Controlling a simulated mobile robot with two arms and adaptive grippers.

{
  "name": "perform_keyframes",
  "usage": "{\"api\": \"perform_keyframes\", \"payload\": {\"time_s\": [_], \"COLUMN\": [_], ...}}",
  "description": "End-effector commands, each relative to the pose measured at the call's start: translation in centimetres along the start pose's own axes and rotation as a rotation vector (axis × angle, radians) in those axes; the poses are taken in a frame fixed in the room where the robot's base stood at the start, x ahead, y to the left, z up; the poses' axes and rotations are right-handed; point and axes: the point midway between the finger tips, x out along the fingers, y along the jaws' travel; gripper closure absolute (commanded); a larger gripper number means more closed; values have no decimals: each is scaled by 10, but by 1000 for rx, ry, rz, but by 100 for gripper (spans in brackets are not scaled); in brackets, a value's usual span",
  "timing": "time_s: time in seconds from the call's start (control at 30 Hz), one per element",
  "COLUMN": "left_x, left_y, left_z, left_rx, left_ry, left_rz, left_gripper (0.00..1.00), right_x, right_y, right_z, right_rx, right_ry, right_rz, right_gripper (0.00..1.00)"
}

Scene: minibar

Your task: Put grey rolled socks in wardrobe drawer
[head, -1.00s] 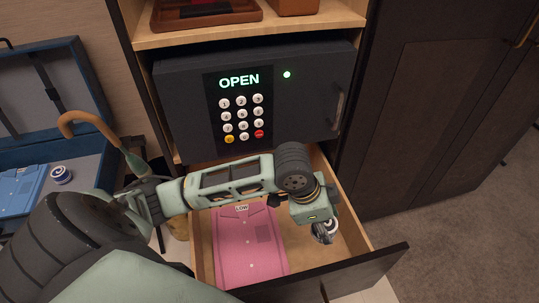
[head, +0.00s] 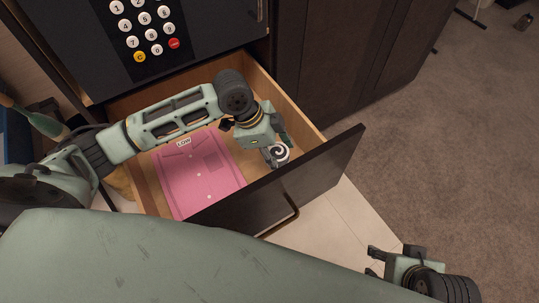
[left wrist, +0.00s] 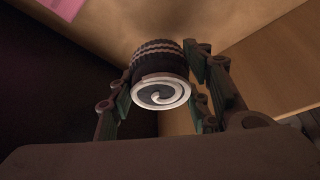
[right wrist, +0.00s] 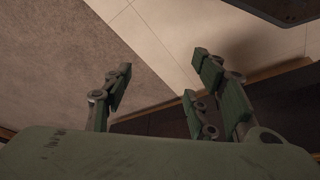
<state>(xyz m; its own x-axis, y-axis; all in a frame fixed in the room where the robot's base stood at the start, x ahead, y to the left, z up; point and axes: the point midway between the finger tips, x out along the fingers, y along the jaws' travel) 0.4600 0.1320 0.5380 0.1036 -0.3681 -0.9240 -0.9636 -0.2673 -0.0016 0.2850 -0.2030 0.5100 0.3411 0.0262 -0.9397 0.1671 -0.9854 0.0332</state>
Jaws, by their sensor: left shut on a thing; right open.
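The grey rolled socks (head: 281,154) show a white spiral end and sit between the fingers of my left gripper (head: 268,150), inside the right part of the open wardrobe drawer (head: 343,157). In the left wrist view, the fingers of my left gripper (left wrist: 161,98) press on both sides of the rolled socks (left wrist: 160,88), close to the wooden drawer floor. My right gripper (head: 372,262) is outside the drawer, at the lower right. In the right wrist view, my right gripper (right wrist: 160,95) is open and empty, with pale tile and carpet beyond it.
A folded pink shirt (head: 185,184) lies in the drawer's left part. A safe with a keypad (head: 145,30) stands above the drawer. A dark wardrobe door (head: 345,60) is right of it.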

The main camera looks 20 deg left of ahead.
Motion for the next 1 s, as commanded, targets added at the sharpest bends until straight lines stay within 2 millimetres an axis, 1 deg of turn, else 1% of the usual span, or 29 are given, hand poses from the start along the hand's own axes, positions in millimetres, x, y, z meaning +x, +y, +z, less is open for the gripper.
{"api": "perform_keyframes", "payload": {"time_s": [0.03, 0.1, 0.27, 0.37, 0.5, 0.63, 0.77, 1.0], "left_x": [12, 12, 18, 27, 41, 50, 52, 52], "left_y": [1, 0, 0, 0, 0, 0, 0, 0], "left_z": [5, 5, 7, 11, 17, 20, 21, 21], "left_rx": [-1, 1, 1, 0, -1, 0, 1, 1], "left_ry": [0, 1, 1, 1, 1, 1, 1, 1], "left_rz": [2, 0, -1, -1, 0, -1, -1, -1], "left_gripper": [81, 81, 81, 81, 81, 81, 81, 81], "right_x": [6, 5, 6, 8, 6, 1, -2, -3], "right_y": [-1, -2, -3, -5, -9, -12, -13, -13], "right_z": [-3, -13, -27, -45, -76, -97, -106, -106], "right_rx": [-1, -2, -4, -6, -10, -12, -12, -13], "right_ry": [18, 58, 115, 188, 320, 412, 450, 451], "right_rz": [-1, -3, -6, -10, -17, -22, -24, -24], "right_gripper": [47, 47, 47, 47, 47, 47, 47, 47]}}
